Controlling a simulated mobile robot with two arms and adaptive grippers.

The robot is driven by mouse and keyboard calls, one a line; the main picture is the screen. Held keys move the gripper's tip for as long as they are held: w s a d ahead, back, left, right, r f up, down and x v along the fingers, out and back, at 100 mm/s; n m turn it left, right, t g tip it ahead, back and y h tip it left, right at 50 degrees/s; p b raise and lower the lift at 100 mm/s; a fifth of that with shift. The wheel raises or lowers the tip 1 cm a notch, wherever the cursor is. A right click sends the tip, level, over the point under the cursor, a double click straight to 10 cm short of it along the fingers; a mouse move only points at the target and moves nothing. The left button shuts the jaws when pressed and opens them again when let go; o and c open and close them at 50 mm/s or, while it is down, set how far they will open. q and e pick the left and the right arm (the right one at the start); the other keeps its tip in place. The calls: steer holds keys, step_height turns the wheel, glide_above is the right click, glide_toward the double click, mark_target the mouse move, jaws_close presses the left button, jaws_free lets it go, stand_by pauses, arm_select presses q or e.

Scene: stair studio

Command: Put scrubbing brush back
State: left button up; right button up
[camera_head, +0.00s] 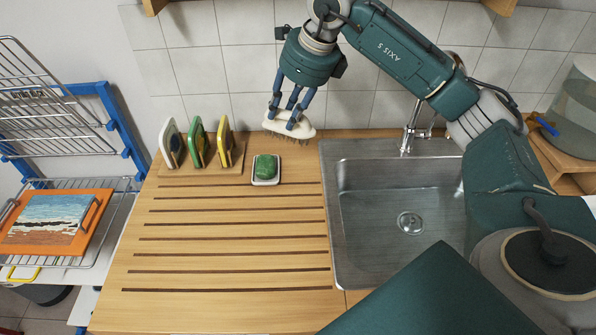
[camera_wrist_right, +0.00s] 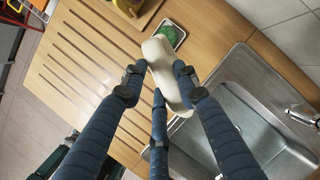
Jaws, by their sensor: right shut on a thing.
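My right gripper (camera_head: 292,108) is shut on a white scrubbing brush (camera_head: 274,124) with its bristles pointing down. It holds the brush near the tiled wall, behind the green sponge. In the right wrist view the brush's pale back (camera_wrist_right: 158,56) lies between the fingers of my right gripper (camera_wrist_right: 160,90). Whether the bristles touch the counter is hard to tell. My left gripper is not in view.
A green sponge (camera_head: 266,167) sits in a small white dish on the wooden counter (camera_head: 225,265). A wooden rack with several upright boards (camera_head: 197,143) stands to its left. The steel sink (camera_head: 375,262) and tap (camera_head: 411,128) are right. The ribbed counter front is clear.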

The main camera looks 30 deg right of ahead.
steer(key=w+d+r+m+h, duration=0.3)
steer(key=d+m, duration=0.2)
steer(key=m, duration=0.3)
steer(key=shift+m+t, duration=0.3)
steer(key=f+p, duration=0.2)
steer(key=f, duration=0.7)
steer(key=f+p, duration=0.2)
steer(key=f, duration=0.7)
steer(key=shift+w+f+p, duration=0.2)
steer(key=shift+f+p, duration=0.05)
steer(key=shift+p, duration=0.15)
steer(key=shift+f, duration=0.5)
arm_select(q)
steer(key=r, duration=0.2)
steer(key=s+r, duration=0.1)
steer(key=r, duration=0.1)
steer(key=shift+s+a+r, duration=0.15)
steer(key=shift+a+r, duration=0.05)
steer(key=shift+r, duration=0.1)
arm_select(e)
steer(key=shift+f, duration=0.1)
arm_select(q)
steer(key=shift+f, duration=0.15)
arm_select(e)
steer(key=o, duration=1.1)
